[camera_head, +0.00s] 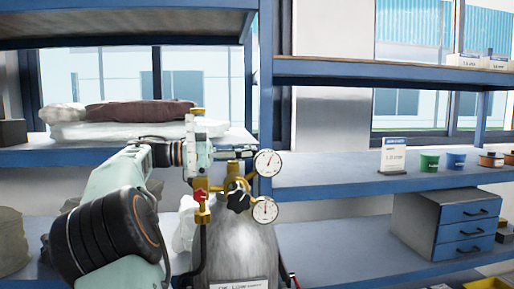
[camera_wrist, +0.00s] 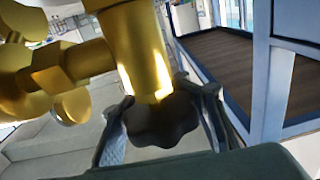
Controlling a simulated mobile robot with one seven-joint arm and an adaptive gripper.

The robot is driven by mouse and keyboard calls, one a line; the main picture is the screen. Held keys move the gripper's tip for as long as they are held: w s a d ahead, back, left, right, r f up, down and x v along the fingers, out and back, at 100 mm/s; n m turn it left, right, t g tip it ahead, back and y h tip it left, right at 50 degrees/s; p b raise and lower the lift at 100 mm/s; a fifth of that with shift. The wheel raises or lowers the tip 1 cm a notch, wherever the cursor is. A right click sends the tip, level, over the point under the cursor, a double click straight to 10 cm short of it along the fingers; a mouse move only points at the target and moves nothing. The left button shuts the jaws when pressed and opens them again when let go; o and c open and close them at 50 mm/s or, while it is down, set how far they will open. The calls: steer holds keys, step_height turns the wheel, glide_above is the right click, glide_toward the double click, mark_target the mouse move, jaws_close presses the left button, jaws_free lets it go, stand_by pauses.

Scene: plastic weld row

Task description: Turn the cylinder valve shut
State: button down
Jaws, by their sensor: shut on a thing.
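A grey gas cylinder (camera_head: 240,250) stands upright before the shelves, with a brass valve and regulator on top. In the wrist view, the dark lobed valve knob (camera_wrist: 162,124) sits on the end of a brass stem (camera_wrist: 138,50). My gripper (camera_wrist: 166,100) has one finger on each side of this knob and is shut on it. In the head view, my gripper (camera_head: 234,154) reaches in from the left at the top of the brass fitting, and the gripped knob is mostly hidden there. A second black knob (camera_head: 238,197) faces the head camera lower down.
Two round gauges, an upper (camera_head: 267,162) and a lower (camera_head: 265,210), stick out right of the valve. A red-handled fitting (camera_head: 201,195) and hoses are on the left. Blue shelves (camera_head: 340,184) stand behind, with cups and a drawer unit (camera_head: 446,220) at right.

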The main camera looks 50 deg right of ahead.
steer(key=shift+s+a+r+m+g+y+p, duration=0.15)
steer(key=shift+a+m+g+y+p, duration=0.15)
steer(key=shift+m+g+y+p, duration=0.5)
steer(key=shift+s+a+m+g+y+p, duration=0.15)
steer(key=shift+a+m+g+y+p, duration=0.15)
steer(key=shift+m+g+y+p, duration=0.5)
steer(key=c, duration=2.2)
jaws_free()
steer(key=o, duration=0.5)
steer(key=shift+w+a, duration=0.15)
steer(key=shift+w, duration=0.15)
steer(key=shift+o, duration=0.9)
steer(key=shift+s, duration=0.25)
steer(key=shift+w, duration=0.1)
steer(key=shift+v, duration=3.65)
